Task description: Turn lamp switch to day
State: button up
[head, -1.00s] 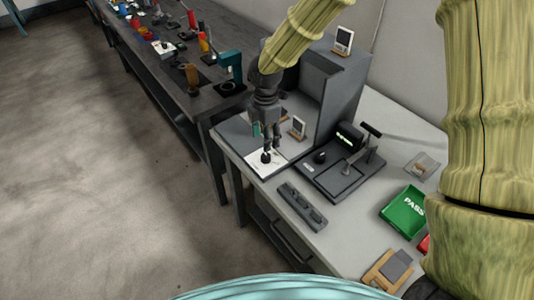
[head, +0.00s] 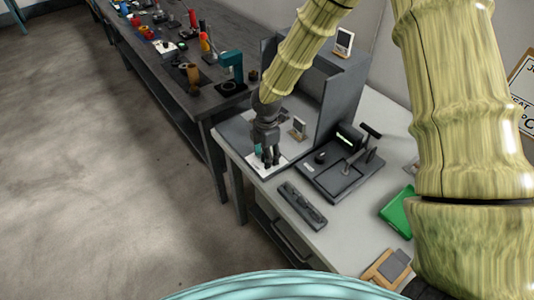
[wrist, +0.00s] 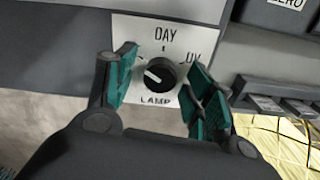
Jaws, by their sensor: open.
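The lamp switch is a round black knob (wrist: 158,75) on a white plate (wrist: 185,35) marked DAY at the top, UV at the right and LAMP below. The white line on the knob points left and slightly up, away from the DAY mark. My gripper (wrist: 165,80) is open, with one teal-padded finger left of the knob and the other right of it. A gap shows on both sides of the knob. In the head view my gripper (head: 268,156) is down over the white plate (head: 259,168), and its fingers hide most of the knob.
The plate sits at the front of a grey booth (head: 345,85) with a small framed card (head: 298,128) inside. To the right are a dark device with a lever (head: 345,165), a grey slotted bar (head: 303,205) and a green tray (head: 398,212). A cluttered dark bench runs behind left.

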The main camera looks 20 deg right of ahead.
jog(key=c, duration=1)
jog(key=m, duration=0.5)
jog(key=shift+m+p, duration=0.3)
jog(key=shift+m, duration=0.1)
jog(key=m, duration=0.5)
jog(key=shift+m, duration=0.4)
jog(key=o, duration=1)
